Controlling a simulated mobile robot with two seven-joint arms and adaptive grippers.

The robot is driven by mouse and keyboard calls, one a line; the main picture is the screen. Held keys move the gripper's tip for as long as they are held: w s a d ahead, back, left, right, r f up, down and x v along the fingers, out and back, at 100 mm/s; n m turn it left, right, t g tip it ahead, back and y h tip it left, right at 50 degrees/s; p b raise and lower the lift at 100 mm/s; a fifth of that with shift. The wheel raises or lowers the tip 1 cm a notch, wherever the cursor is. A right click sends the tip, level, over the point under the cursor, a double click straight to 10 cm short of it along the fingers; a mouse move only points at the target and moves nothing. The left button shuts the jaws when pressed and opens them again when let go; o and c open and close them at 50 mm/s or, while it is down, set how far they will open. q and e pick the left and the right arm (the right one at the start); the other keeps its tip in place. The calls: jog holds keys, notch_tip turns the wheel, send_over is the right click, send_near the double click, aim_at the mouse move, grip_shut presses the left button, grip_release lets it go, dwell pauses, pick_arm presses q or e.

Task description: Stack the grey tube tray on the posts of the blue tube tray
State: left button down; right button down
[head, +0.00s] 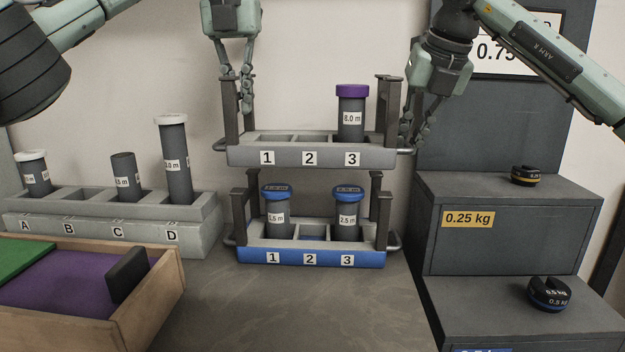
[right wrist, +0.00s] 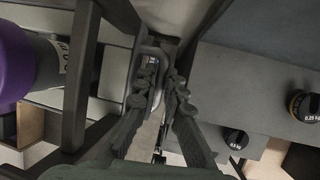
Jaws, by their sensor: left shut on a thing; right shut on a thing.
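The grey tube tray (head: 384,157) is level, straight above the blue tube tray (head: 320,257). It has dark posts and a purple-capped tube (head: 352,115) in slot 3. The blue tray stands on the table with blue-capped tubes in slots 1 (head: 277,215) and 3 (head: 347,215). Its post tops lie just under the grey tray; contact cannot be told. My left gripper (head: 240,105) is shut on the grey tray at its left end, partly hidden by a post. My right gripper (head: 408,137) is shut on the right handle, which also shows in the right wrist view (right wrist: 148,72).
A pale rack (head: 110,230) lettered A to D with several tubes stands at left. A wooden box (head: 155,300) with a purple floor is in front of it. Dark steps (head: 510,240) with small weights rise close on the right. The table front is clear.

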aim_at(243, 136)
pick_arm(q)
jog(key=shift+a+f, duration=0.1)
pick_arm(e)
jog(key=shift+d+f, duration=0.15)
jog(key=shift+f, duration=0.05)
